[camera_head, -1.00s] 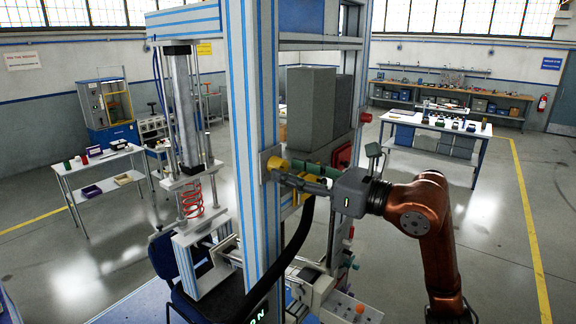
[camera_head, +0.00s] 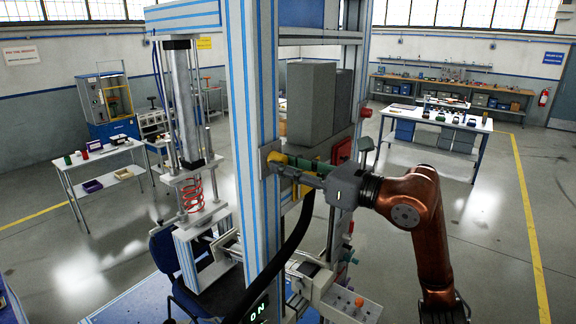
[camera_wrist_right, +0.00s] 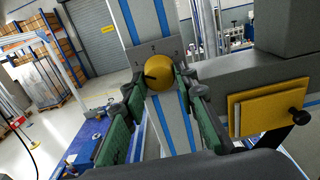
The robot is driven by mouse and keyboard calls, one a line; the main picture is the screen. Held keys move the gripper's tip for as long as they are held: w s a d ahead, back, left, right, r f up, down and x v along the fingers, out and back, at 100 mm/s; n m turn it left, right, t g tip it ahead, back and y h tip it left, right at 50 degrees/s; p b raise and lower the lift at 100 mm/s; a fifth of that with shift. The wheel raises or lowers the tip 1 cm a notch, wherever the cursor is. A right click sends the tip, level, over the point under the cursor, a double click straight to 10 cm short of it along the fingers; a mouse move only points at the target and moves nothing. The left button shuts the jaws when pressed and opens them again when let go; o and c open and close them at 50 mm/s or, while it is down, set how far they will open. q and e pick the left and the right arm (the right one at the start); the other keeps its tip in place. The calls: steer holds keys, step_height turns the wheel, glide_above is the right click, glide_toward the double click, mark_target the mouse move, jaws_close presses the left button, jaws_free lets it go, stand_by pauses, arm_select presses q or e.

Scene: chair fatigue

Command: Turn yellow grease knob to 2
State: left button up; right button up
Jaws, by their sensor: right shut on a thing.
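The round yellow knob (camera_head: 275,157) sits on a grey plate on the blue-striped upright of the test frame. In the right wrist view the knob (camera_wrist_right: 152,82) shows a dark mark on its left part, and the plate (camera_wrist_right: 163,47) above it bears small dark markings too small to read surely. My right gripper (camera_head: 283,164) is shut on the knob from the right side. In the right wrist view its green-padded fingers (camera_wrist_right: 155,90) lie on either side of the knob. My left gripper is not in view.
A yellow panel with a black knob (camera_wrist_right: 262,112) is right of my fingers in the wrist view. Grey blocks (camera_head: 311,103) stand behind the upright. A black hose (camera_head: 290,255) hangs below my gripper. A control box (camera_head: 350,304) is lower down. Open floor lies right.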

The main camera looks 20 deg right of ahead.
steer(key=shift+m, duration=0.4)
steer(key=shift+c, duration=0.5)
steer(key=m+b, duration=0.2)
steer(key=m, duration=0.9)
steer(key=shift+b, duration=0.4)
steer(key=o, duration=1.2)
steer(key=shift+c, duration=0.2)
steer(key=v, duration=1.2)
